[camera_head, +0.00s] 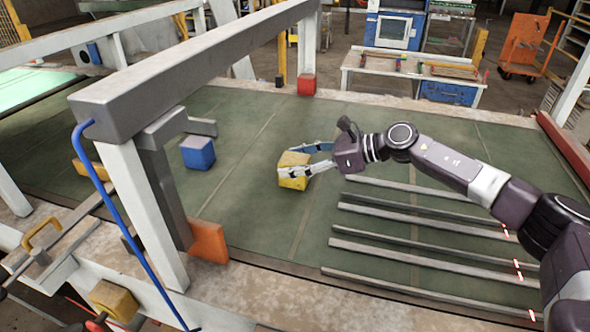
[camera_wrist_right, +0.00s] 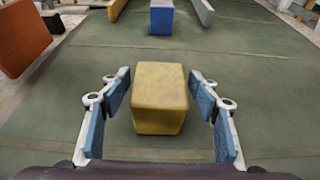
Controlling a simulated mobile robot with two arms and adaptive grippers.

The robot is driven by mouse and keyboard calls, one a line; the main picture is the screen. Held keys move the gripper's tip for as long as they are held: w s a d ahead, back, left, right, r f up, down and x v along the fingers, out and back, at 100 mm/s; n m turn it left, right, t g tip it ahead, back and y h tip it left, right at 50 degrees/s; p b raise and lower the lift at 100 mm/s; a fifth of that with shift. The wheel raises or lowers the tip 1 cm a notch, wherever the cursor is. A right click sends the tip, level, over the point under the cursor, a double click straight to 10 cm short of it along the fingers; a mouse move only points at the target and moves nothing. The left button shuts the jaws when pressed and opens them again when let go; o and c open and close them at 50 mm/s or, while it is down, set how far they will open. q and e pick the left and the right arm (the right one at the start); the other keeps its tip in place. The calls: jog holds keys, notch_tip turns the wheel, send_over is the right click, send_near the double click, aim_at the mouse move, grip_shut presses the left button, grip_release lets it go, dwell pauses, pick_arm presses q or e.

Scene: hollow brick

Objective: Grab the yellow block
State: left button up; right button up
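The yellow block (camera_head: 293,170) sits on the green work surface near the middle of the head view. It also shows in the right wrist view (camera_wrist_right: 159,97), upright on the green surface. My right gripper (camera_head: 298,160) comes in from the right, with its two fingers on either side of the block. In the right wrist view the blue-padded fingers (camera_wrist_right: 160,105) are spread, with a gap between each pad and the block. My left gripper is not in view.
A blue block (camera_head: 198,152) stands farther left on the green surface (camera_head: 240,215). Several grey bars (camera_head: 425,235) lie in front of my right arm. A grey and white frame (camera_head: 150,90) with an orange block (camera_head: 208,241) at its foot stands at the left.

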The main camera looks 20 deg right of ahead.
jog(key=c, duration=1)
jog(key=shift+c, duration=0.3)
jog(key=shift+r, duration=0.15)
